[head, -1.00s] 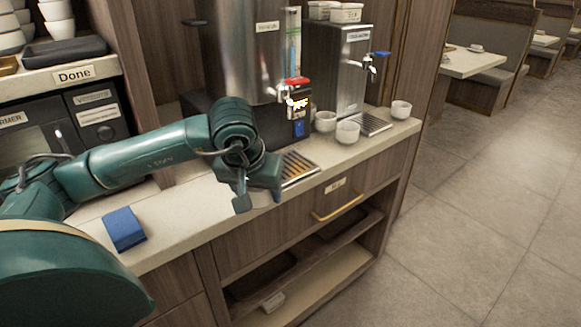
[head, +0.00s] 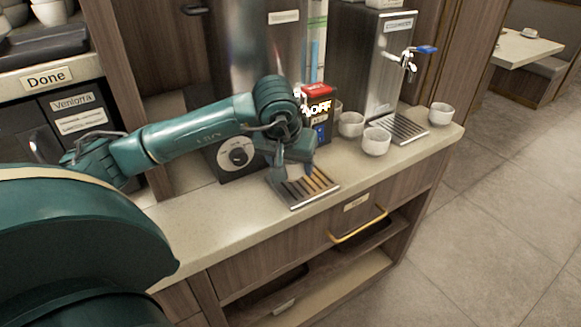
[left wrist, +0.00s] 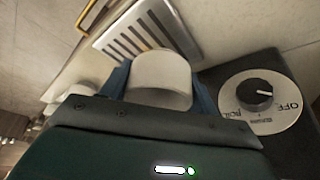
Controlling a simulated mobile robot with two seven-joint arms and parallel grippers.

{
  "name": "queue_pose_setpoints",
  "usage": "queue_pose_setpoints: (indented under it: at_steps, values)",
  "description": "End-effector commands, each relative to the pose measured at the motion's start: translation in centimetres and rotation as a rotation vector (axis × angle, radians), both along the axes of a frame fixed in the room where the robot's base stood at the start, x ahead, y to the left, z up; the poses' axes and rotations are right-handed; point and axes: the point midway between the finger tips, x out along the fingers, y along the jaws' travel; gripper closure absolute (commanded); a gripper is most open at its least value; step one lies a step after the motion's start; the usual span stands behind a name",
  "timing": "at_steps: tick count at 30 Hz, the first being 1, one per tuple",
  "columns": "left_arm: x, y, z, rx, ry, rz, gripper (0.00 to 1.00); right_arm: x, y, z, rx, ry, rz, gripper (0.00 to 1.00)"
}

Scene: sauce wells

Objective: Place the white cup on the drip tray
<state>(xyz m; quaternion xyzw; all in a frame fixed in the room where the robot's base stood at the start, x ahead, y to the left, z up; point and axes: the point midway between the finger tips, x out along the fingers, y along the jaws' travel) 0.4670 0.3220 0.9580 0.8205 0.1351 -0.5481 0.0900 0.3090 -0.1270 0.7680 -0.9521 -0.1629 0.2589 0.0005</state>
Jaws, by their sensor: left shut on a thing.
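My left gripper (head: 290,165) is over the back part of the slatted drip tray (head: 322,192) below the large steel dispenser. In the left wrist view, the blue fingers of my left gripper (left wrist: 160,92) are shut on the white cup (left wrist: 162,72), one finger on each side. The drip tray (left wrist: 178,26) shows just beyond the cup in that view. Whether the cup touches the tray is unclear. My right gripper is in neither view.
Another slatted tray (head: 408,124) lies under the smaller dispenser (head: 372,70). White cups (head: 376,141) stand near it, one at the counter's right end (head: 440,113). A black control knob (head: 238,157) is just left of my gripper. Free counter (head: 215,217) lies front left.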

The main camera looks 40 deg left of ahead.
Motion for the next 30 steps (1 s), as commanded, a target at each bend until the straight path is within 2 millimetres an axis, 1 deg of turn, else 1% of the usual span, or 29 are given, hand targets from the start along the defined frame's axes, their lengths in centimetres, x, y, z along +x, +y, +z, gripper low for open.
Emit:
queue_pose_setpoints:
  at_steps: [1,3,5,11,16,17,18,24,25,30]
  values:
    - [0.1,-0.3,-1.3,-0.002,0.002,-0.004,0.63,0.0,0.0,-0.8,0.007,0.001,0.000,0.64]
    - [0.2,-0.5,-2.4,-0.003,0.002,-0.008,0.63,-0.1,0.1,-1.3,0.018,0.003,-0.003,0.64]
    - [0.4,-0.7,-3.0,-0.002,0.001,-0.012,0.63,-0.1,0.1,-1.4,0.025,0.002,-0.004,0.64]
    - [0.4,-0.7,-2.8,0.000,0.000,-0.012,0.63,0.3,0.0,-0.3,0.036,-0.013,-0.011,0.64]
    - [0.4,-0.7,-3.2,0.000,0.000,-0.013,0.63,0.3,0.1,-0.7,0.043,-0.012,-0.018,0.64]
    - [0.4,-0.7,-3.2,0.000,0.000,-0.013,0.39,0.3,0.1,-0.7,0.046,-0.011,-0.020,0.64]
    - [0.4,-0.7,-3.1,0.000,0.000,-0.013,0.36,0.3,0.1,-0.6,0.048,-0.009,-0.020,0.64]
    - [0.4,-0.7,-3.1,0.000,0.001,-0.013,0.19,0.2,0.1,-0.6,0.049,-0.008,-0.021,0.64]
    - [0.4,-0.7,-3.1,0.000,0.001,-0.013,0.18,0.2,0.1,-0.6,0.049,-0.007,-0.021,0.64]
    - [0.4,-0.7,-3.1,0.000,0.000,-0.012,0.18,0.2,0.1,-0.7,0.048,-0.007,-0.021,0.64]
